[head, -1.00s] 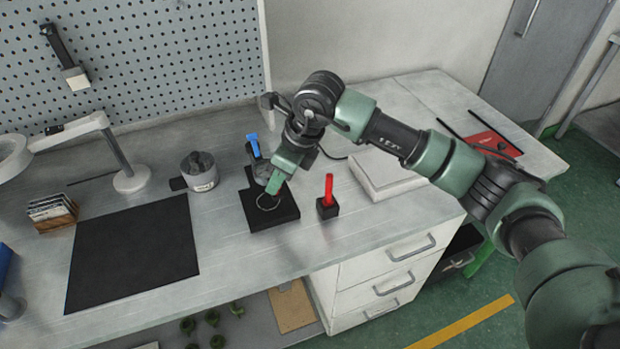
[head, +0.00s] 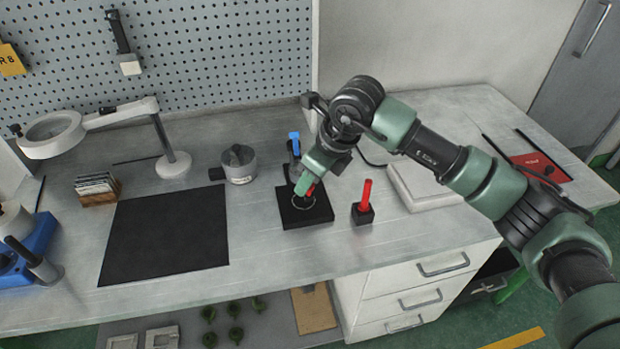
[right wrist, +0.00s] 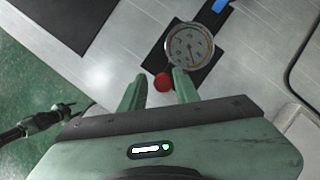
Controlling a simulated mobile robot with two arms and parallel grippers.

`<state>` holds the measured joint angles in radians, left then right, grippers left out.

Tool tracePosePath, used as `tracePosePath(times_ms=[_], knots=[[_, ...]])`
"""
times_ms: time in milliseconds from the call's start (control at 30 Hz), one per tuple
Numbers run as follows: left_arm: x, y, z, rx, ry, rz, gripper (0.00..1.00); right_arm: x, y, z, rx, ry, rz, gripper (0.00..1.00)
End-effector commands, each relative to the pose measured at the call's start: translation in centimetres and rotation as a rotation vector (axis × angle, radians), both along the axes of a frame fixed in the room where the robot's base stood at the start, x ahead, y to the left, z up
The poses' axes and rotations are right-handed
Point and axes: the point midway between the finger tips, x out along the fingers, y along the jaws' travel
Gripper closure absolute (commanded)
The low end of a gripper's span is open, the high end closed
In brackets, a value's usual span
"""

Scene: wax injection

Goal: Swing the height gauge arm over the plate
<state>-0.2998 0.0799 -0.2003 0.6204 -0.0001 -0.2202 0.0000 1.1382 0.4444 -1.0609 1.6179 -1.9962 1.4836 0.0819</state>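The height gauge stands on the bench with a black base plate (head: 292,216) that has a light ring on it, and a blue part (head: 294,139) at its back. In the right wrist view its round white dial (right wrist: 190,47) faces the camera, and a red knob (right wrist: 163,82) shows just below the dial. My right gripper (head: 309,188) is low over the plate. Its two green fingers (right wrist: 158,80) are apart, with the red knob between their tips, nearer the right finger. The gauge arm is mostly hidden by the gripper in the head view.
A red-handled tool in a black block (head: 364,215) stands close right of the plate. A white box (head: 425,188) lies farther right. A grey pot (head: 240,168), a black mat (head: 165,235) and a magnifier lamp (head: 174,165) are to the left.

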Motion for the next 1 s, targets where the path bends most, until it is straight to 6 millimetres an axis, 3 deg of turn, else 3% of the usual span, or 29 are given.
tracePosePath(times_ms=[167,600,1000], knots=[[0.0,0.0,-0.3,0.000,0.000,0.000,0.54,-0.1,-0.3,0.6,-0.001,-0.001,-0.001,0.69],[0.0,0.0,-1.5,0.000,0.000,0.000,0.54,-1.6,-2.1,6.7,-0.001,-0.001,-0.001,0.69],[0.0,0.0,-1.5,0.000,0.000,0.000,0.54,-1.8,-2.2,7.2,-0.001,0.000,0.001,0.69]])
